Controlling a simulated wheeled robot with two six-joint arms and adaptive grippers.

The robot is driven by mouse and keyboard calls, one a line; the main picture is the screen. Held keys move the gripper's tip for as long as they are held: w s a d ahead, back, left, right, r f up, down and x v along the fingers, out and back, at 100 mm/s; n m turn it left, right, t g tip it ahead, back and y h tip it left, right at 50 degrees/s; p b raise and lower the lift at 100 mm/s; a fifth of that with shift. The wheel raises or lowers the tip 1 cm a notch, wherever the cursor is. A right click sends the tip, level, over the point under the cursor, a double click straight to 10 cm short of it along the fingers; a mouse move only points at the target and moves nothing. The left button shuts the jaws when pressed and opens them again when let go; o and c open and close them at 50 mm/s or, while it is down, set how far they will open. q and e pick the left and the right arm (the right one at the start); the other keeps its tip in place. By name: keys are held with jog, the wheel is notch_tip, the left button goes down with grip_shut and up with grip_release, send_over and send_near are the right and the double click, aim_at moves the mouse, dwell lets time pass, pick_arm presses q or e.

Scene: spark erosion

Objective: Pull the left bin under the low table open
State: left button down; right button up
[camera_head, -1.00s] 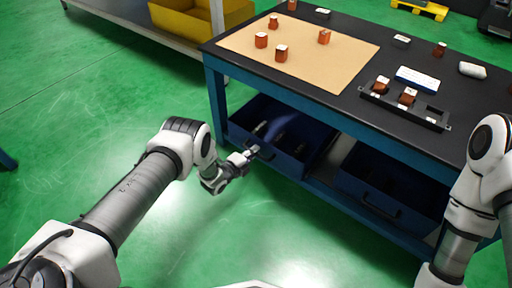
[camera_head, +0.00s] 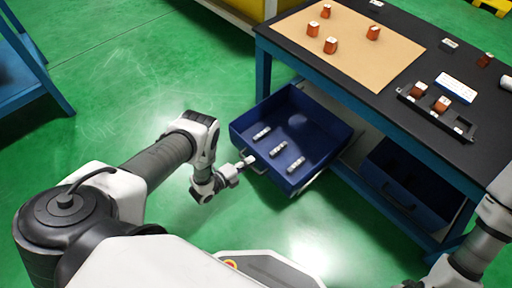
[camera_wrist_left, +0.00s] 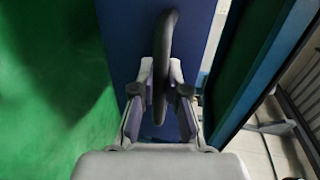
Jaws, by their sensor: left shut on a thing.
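The left bin (camera_head: 301,172) is a dark blue open-topped drawer, pulled out from under the low table (camera_head: 398,152). Several small grey pieces lie on its floor. My left gripper (camera_head: 247,162) is at the bin's front face, shut on the dark bar handle (camera_head: 259,172). In the left wrist view the fingers (camera_wrist_left: 160,92) close on the handle (camera_wrist_left: 165,50) from both sides, in front of the blue bin face (camera_wrist_left: 131,30). My right arm shows at the lower right; its gripper is out of view.
The right bin (camera_head: 398,190) sits under the table. On the black tabletop are a tan mat (camera_head: 350,50) with orange-brown blocks, a black tray (camera_head: 432,110) and a white-blue box (camera_head: 455,88). A blue frame (camera_head: 30,65) stands at far left. Green floor is clear around the bin.

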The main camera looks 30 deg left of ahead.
pick_arm(q)
jog(key=shift+s+a, duration=0.15)
jog(key=shift+s, duration=0.2)
jog(key=c, duration=1.2)
grip_release()
jog(key=v, duration=1.2)
